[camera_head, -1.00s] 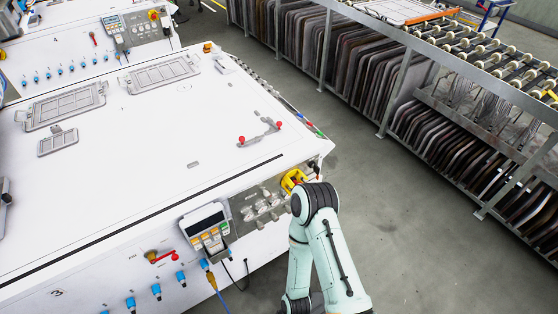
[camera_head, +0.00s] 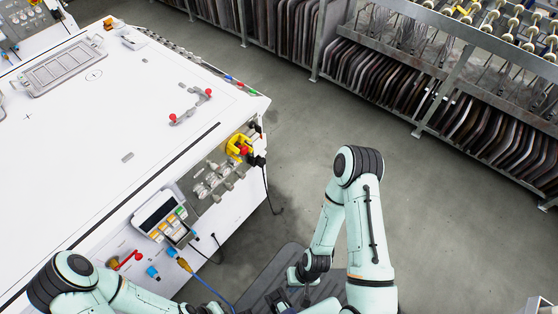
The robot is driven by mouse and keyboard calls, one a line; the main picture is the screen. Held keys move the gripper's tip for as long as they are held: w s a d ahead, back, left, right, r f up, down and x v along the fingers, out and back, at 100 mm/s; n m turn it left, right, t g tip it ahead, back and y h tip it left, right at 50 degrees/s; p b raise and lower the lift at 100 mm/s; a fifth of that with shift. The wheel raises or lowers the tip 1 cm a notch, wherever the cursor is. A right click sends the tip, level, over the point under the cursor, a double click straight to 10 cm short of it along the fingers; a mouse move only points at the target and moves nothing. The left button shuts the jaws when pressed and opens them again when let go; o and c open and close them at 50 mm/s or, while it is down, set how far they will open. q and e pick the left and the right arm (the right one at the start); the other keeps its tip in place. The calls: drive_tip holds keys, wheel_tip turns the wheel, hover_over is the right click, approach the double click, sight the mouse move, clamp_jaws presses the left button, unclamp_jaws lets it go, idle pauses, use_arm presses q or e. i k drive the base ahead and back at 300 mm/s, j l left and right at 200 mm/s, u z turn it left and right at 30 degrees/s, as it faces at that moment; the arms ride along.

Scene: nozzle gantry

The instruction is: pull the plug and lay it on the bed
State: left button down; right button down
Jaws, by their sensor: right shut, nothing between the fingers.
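The white bed (camera_head: 110,140) fills the left, its flat top mostly bare. At its near right corner, a black plug (camera_head: 258,160) sits by a yellow fitting (camera_head: 238,147), with a black cord hanging towards the floor. Another connector, blue and yellow with a blue cable (camera_head: 183,263), is on the front panel. I cannot tell which plug is meant. My right gripper (camera_head: 283,301) is low at the bottom edge, small and dark, shut and empty, well away from both. My left arm shows at bottom left, but its gripper does not show.
A control pendant (camera_head: 162,215) and a red lever handle (camera_head: 127,259) are on the bed's front. A red-knobbed grey bracket (camera_head: 190,107) and a grey frame (camera_head: 70,68) lie on the top. A rack of dark panels (camera_head: 400,80) stands across open grey floor (camera_head: 300,130).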

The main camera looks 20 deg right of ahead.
sight(260, 162)
drive_tip(key=z, duration=0.6)
drive_tip(key=u, duration=0.4)
drive_tip(key=i+l+u, duration=0.1)
drive_tip(key=u, duration=0.3)
drive_tip(key=l+u, duration=0.2)
drive_tip(key=u, duration=0.2)
drive_tip(key=l+u, duration=0.1)
drive_tip(key=u, duration=0.3)
drive_tip(key=l+u, duration=0.4)
drive_tip(key=k+l+u, duration=0.1)
drive_tip(key=l+u, duration=0.3)
drive_tip(key=l, duration=0.2)
drive_tip(key=k+l+u, duration=0.1)
drive_tip(key=l, duration=0.25)
drive_tip(key=k+l+u, duration=0.1)
drive_tip(key=l, duration=0.25)
drive_tip(key=k+l+u, duration=0.1)
drive_tip(key=l, duration=0.25)
drive_tip(key=k+l, duration=0.2)
drive_tip(key=l, duration=0.2)
drive_tip(key=k+l, duration=0.2)
drive_tip(key=l, duration=0.2)
